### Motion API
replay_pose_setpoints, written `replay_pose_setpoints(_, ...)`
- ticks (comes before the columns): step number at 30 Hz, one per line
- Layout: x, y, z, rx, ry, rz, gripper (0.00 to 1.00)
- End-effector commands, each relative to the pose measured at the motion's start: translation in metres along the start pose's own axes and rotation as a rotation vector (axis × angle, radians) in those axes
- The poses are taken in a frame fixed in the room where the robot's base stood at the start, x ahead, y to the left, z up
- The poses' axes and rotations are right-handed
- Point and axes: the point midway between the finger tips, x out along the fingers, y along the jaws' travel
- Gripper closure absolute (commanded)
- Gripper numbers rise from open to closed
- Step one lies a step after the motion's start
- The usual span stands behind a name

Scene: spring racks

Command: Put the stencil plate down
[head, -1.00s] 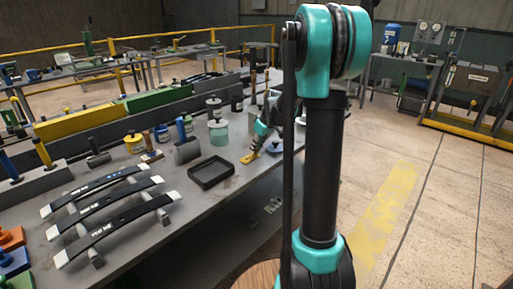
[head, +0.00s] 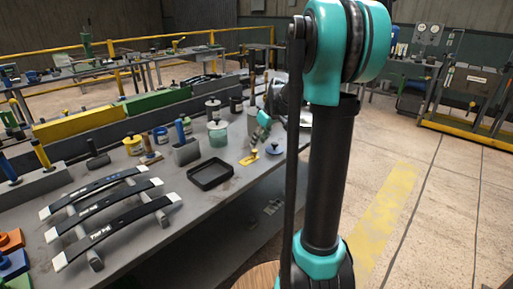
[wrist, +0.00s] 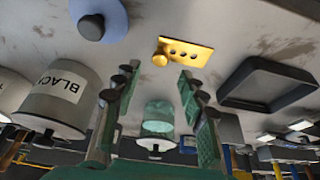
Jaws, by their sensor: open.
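The stencil plate (head: 249,159) is a small yellow plate lying on the grey bench, right of the black tray. The wrist view shows the stencil plate (wrist: 187,52) lying flat, with a row of holes and a round yellow knob at one end. My gripper (head: 262,122) is above and behind the plate in the head view, apart from it. In the wrist view my gripper (wrist: 158,76) is open, with a clear gap between its fingers and nothing held. The plate lies beyond the fingertips.
The black tray (head: 211,174) is left of the plate. A blue disc with a knob (head: 275,149) lies to its right, near the bench edge. A teal jar (head: 218,138) stands behind. The wrist view shows a tin labelled BLACK (wrist: 62,98) close to the left finger.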

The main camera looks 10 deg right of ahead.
Motion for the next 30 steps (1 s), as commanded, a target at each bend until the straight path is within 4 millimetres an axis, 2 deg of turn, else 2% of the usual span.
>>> replay_pose_setpoints(3,-0.025,0.0,0.001,0.001,0.0,0.0,0.58)
replay_pose_setpoints(9,-0.055,0.0,0.0,0.001,0.0,0.0,0.58)
replay_pose_setpoints(14,-0.065,-0.002,0.003,0.005,-0.001,0.001,0.58)
replay_pose_setpoints(17,-0.061,-0.017,0.018,0.041,-0.009,0.013,0.58)
replay_pose_setpoints(20,-0.049,-0.046,0.053,0.123,-0.023,0.043,0.58)
replay_pose_setpoints(27,-0.01,-0.132,0.177,0.39,-0.04,0.15,0.58)
replay_pose_setpoints(30,0.003,-0.157,0.221,0.479,-0.033,0.189,0.58)
